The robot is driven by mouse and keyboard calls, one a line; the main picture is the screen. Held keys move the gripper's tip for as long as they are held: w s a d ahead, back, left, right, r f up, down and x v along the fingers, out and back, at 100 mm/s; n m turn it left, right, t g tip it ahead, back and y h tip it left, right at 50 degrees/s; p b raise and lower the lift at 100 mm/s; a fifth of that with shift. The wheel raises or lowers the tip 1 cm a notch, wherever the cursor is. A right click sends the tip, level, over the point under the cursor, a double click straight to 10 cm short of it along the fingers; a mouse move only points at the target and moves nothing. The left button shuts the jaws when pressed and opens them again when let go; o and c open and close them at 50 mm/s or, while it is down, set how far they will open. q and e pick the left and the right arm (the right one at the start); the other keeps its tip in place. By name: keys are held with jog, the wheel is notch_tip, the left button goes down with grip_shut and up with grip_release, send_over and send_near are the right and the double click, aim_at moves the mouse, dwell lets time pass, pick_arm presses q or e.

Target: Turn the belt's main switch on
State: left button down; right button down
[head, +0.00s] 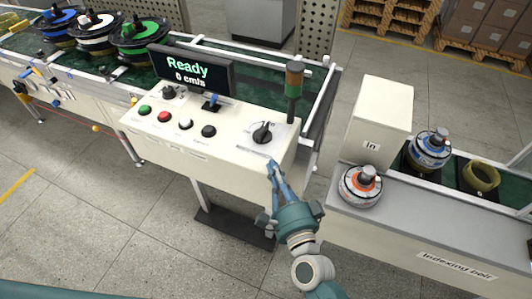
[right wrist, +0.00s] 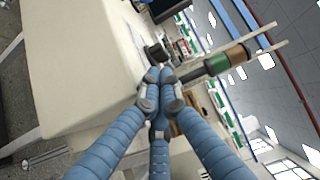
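The main switch is a black rotary knob (head: 262,133) on a pale plate at the right end of the cream control panel (head: 225,128). Its printed labels are too small to read. In the right wrist view the dark knob (right wrist: 157,52) lies just beyond the fingertips. My right gripper (head: 272,170) is below and slightly right of the knob, at the panel's front edge. Its blue fingers are drawn together at the tips (right wrist: 161,76), with nothing seen between them. A gap to the knob shows in the head view. My left gripper is not in view.
The panel also has a screen (head: 195,72) reading "Ready, 0 cm/s", several push buttons (head: 165,117) and a signal tower (head: 293,88) behind the knob. A conveyor with motor hubs (head: 140,32) runs behind. The indexing belt (head: 425,235) stands to the right.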

jog(key=v, duration=0.3)
jog(key=shift+d+f, duration=0.1)
jog(key=shift+d, duration=0.25)
jog(key=shift+d, duration=0.1)
